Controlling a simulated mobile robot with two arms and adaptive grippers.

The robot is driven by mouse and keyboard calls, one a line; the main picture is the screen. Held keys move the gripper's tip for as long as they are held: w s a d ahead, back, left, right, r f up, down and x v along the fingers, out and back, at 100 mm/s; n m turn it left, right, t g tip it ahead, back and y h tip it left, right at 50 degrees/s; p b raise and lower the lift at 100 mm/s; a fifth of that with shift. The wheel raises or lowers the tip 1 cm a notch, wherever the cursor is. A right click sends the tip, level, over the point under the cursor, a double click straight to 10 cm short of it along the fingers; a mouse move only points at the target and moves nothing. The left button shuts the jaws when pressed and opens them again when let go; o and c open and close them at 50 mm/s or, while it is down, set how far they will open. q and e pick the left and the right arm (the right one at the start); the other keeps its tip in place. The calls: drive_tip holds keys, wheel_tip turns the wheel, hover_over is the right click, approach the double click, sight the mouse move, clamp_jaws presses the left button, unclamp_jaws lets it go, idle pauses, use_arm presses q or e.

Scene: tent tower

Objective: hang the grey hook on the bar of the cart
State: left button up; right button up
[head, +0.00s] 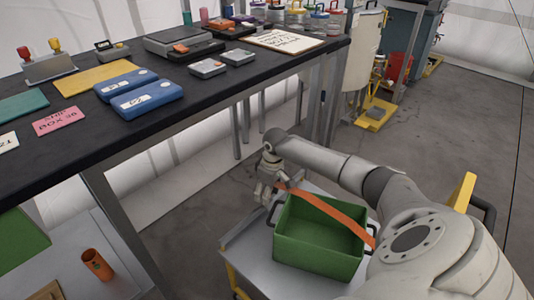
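The cart (245,247) has a grey top and yellow parts, and stands at the lower middle of the head view. At its right side a yellow upright (461,192) and a dark bar (488,216) show, partly hidden behind my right arm. My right gripper (265,192) is low over the cart's far left part, beside the green bin's left end. Its fingers are small and I cannot tell whether they are open or hold something. I cannot make out the grey hook. My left gripper is not in view.
A green bin (315,258) with dark handles stands on the cart, with an orange strap (325,208) across it. A black-topped workbench (60,135) with blue cases and small boxes fills the left. An orange tube (97,264) stands on a lower shelf. Open floor (440,120) lies at right.

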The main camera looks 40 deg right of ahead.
wheel_tip(320, 180, up, 11)
drive_tip(key=s, duration=0.1)
drive_tip(key=shift+s+d, duration=0.15)
drive_tip(key=shift+d, duration=0.05)
drive_tip(key=shift+f, duration=0.1)
idle(0.4)
